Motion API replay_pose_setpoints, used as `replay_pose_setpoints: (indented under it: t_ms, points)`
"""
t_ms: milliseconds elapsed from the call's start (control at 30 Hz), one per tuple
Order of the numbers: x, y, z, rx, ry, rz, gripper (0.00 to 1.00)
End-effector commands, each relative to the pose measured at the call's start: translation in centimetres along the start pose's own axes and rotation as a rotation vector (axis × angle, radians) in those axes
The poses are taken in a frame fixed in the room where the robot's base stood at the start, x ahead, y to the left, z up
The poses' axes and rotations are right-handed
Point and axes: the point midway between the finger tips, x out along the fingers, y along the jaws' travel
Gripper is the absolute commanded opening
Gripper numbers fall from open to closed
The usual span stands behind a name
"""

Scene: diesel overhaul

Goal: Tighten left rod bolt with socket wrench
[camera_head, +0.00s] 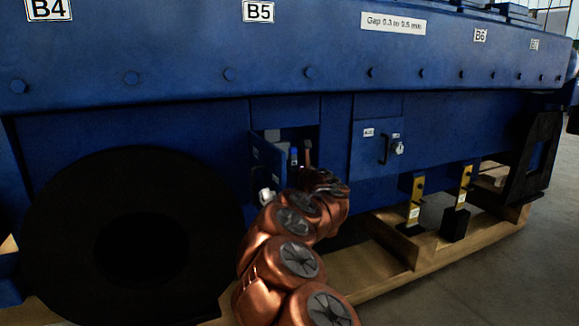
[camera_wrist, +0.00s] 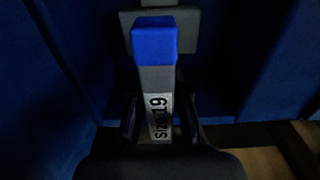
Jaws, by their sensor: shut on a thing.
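The socket wrench (camera_wrist: 156,72) is in the wrist view: a grey shaft with a blue block at its far end and a white "Size 19" label. My gripper (camera_wrist: 158,122) is shut on it, one dark finger on each side of the labelled part. Behind the blue end is a grey block (camera_wrist: 188,38); I cannot tell whether they touch. In the head view my arm reaches into an open compartment (camera_head: 270,155) under the B5 label, where a small blue piece (camera_head: 293,157) shows. My gripper is mostly hidden there by the arm. I cannot make out the left rod bolt in either view.
Blue walls (camera_wrist: 60,70) stand close on both sides in the wrist view. An open door (camera_head: 265,165) is left of the arm, and a closed door with a handle (camera_head: 378,148) is to the right. A large black disc (camera_head: 60,230) stands at the left.

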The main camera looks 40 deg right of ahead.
Motion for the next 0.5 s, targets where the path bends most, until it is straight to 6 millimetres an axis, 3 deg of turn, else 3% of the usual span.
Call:
replay_pose_setpoints:
  t_ms: [367,500]
  points:
    - [1.5,0.0,0.1,0.004,-0.001,-0.001,0.0]
    - [1.5,0.1,0.6,0.102,-0.001,0.001,0.0]
